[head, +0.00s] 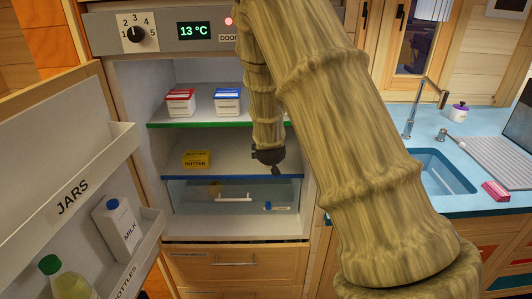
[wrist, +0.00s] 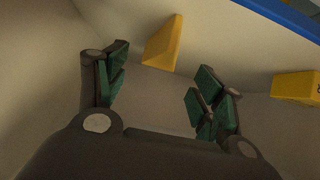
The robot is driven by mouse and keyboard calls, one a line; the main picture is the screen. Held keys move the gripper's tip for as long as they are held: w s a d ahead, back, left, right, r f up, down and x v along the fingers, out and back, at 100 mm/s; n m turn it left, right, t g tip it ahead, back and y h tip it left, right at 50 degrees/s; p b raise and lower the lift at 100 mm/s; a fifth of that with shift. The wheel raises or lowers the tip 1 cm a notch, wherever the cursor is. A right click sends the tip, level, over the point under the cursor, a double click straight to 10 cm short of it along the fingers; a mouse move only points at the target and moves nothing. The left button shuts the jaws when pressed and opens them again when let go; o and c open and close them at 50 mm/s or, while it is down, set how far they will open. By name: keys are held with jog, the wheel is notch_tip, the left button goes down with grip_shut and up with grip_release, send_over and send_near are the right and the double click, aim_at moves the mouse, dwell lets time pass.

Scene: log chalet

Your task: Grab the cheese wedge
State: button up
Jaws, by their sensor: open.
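The cheese wedge (wrist: 163,42) is a yellow block in the wrist view, on a pale surface beyond my fingertips and roughly in line with the gap between them. My gripper (wrist: 160,88) is open, its green-padded fingers apart with nothing between them. In the head view my gripper (head: 270,160) is at the middle fridge shelf, right of the butter box, and its fingers are small and dark. I cannot make out the wedge in the head view; my arm covers the right part of that shelf.
The yellow butter box (head: 196,159) stands left on the blue-edged shelf (head: 190,178); a yellow block, likely it, shows right in the wrist view (wrist: 296,88). Red (head: 180,102) and blue (head: 227,101) cartons stand above. A clear-fronted drawer (head: 190,197) lies below. The open door (head: 60,150) is left.

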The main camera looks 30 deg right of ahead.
jog(key=shift+x, duration=0.95)
jog(key=p+x, duration=0.3)
jog(key=shift+w+a, duration=0.1)
jog(key=shift+w, duration=0.2)
jog(key=shift+x, duration=0.95)
jog(key=c, duration=1.1)
